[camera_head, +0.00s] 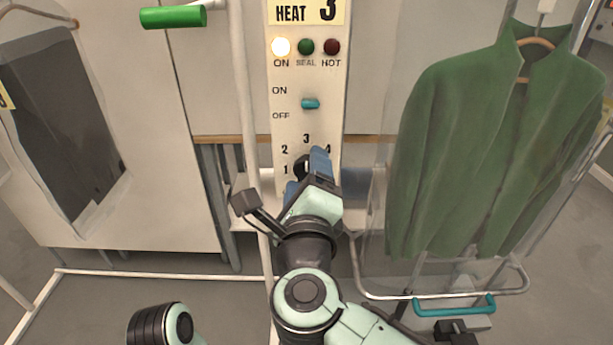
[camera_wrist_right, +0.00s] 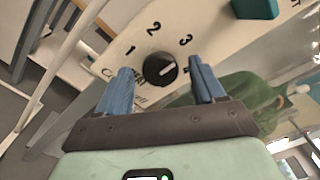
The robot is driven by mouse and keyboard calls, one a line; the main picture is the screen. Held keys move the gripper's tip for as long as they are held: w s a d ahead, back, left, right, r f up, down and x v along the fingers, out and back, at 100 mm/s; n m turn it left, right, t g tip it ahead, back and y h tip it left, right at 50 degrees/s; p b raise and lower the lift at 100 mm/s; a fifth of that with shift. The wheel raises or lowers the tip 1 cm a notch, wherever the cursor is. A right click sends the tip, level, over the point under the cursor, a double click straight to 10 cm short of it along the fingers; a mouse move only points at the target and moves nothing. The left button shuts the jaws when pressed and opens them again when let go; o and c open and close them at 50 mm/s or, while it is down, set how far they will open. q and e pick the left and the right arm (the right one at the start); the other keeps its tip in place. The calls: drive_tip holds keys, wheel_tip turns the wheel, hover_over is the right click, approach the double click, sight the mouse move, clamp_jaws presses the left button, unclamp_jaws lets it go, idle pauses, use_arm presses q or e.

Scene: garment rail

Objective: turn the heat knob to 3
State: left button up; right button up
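The control panel (camera_head: 279,125) stands upright ahead of me with a sign reading HEAT 3 (camera_head: 309,12). Its black round heat knob (camera_wrist_right: 160,69) has a white mark pointing right and slightly up in the wrist view, below the direction of the printed 3 (camera_wrist_right: 186,40). In the head view the knob (camera_head: 301,166) is mostly hidden by my right gripper (camera_head: 307,172). My right gripper's blue fingers (camera_wrist_right: 160,66) are open, one on each side of the knob, with gaps showing. My left gripper is not in view; only part of that arm shows at bottom left.
The ON lamp (camera_head: 281,47) is lit; the SEAL (camera_head: 306,47) and HOT (camera_head: 332,47) lamps look dark. A teal switch (camera_head: 310,104) sits above the dial. A green jacket (camera_head: 480,130) hangs close at right. A green handle (camera_head: 173,17) is at upper left, and a teal handle (camera_head: 455,306) at lower right.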

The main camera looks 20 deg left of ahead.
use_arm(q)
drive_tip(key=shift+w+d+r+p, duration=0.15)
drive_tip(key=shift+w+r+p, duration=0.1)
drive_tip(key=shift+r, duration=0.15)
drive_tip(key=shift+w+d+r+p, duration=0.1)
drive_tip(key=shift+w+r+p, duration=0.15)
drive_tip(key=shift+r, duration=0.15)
use_arm(e)
drive_tip(key=v, duration=1.3)
drive_tip(key=shift+s, duration=0.2)
